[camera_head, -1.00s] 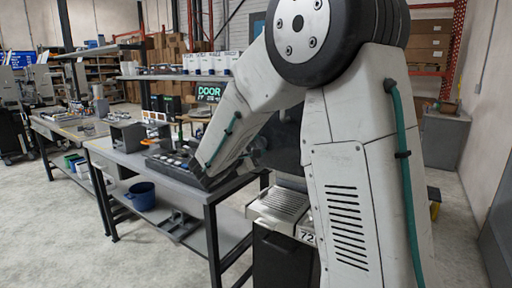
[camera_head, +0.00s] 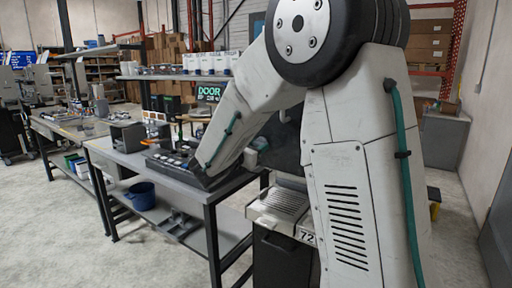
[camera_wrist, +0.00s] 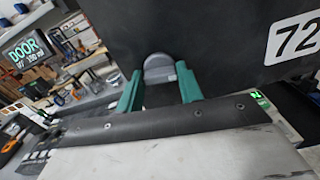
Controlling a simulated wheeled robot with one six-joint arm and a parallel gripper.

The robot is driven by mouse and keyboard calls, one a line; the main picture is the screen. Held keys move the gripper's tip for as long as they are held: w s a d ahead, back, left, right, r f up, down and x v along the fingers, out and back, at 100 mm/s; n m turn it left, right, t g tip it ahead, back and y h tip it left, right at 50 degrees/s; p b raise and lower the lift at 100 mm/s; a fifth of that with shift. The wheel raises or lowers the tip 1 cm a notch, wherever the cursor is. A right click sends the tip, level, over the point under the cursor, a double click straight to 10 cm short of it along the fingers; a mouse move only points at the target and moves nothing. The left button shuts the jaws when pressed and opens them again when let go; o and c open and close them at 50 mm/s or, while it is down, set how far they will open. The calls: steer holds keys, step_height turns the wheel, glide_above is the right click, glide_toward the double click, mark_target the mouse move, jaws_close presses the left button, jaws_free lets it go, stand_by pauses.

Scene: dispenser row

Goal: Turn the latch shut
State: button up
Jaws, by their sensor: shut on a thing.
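The latch (camera_wrist: 158,67) is a small grey knob with a rounded top on a dark panel (camera_wrist: 230,35) in the wrist view. My gripper (camera_wrist: 160,72) has a green finger on each side of it and is shut on it. The lower part of the latch is partly hidden by my gripper. In the head view my own arm hides the latch and my gripper.
A screen (camera_head: 209,92) reads "DOOR"; its smaller line is hard to read. A grey workbench (camera_head: 190,183) with a black tray stands to the left, with a blue bucket (camera_head: 141,195) on its lower shelf. The floor at front left is clear.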

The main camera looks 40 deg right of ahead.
steer(key=shift+n, duration=0.6)
steer(key=o, duration=1)
steer(key=shift+a, duration=0.1)
steer(key=v, duration=0.7)
steer(key=shift+s+a, duration=0.15)
steer(key=shift+a, duration=0.15)
